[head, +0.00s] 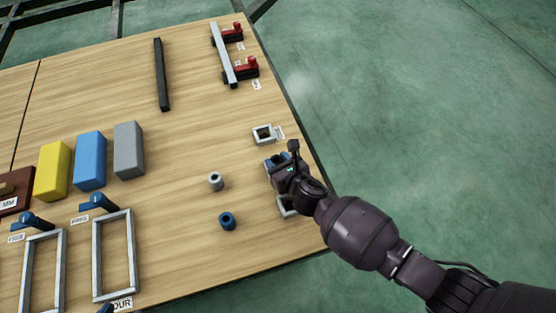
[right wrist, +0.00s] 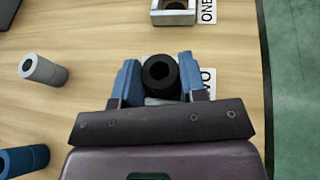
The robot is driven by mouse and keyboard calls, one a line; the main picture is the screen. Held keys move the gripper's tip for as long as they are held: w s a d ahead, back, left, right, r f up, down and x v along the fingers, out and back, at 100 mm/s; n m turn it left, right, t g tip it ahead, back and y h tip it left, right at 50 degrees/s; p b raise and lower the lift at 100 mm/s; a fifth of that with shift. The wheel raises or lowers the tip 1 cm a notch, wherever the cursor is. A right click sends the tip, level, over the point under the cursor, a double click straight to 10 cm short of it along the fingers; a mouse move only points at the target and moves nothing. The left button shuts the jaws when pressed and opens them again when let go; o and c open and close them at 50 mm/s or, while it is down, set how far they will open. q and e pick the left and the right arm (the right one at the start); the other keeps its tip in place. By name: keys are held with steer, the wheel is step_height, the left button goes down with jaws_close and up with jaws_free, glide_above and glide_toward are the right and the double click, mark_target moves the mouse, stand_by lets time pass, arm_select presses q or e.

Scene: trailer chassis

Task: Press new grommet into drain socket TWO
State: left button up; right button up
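My right gripper (head: 272,162) is over the right side of the wooden table. In the right wrist view its two blue fingers (right wrist: 160,78) stand on either side of a black ring-shaped grommet (right wrist: 160,73), close against it, with its round hole facing the camera. A label reading "WO" (right wrist: 208,82), partly covered by the right finger, lies beside it. A pale grey edge (right wrist: 160,101) shows below the grommet, likely socket TWO; the rest is hidden. I cannot tell whether the grommet sits in the socket or above it. My left gripper is not in view.
Square socket ONE (head: 263,133) is just beyond my gripper, and another square frame (head: 287,206) is on the near side. The table's right edge is close.

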steer(key=o, duration=0.4)
steer(key=shift+r, duration=0.3)
steer(key=shift+s+d+r+p, duration=0.15)
steer(key=shift+s+p, duration=0.05)
steer(key=shift+p, duration=0.15)
steer(key=p+v, duration=0.3)
steer(key=v, duration=0.7)
steer(key=shift+r+p, duration=0.1)
steer(key=shift+p, duration=0.3)
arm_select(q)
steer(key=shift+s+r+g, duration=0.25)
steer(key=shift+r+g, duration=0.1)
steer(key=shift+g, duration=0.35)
arm_select(e)
steer(key=shift+s+d, duration=0.3)
steer(key=shift+s, duration=0.35)
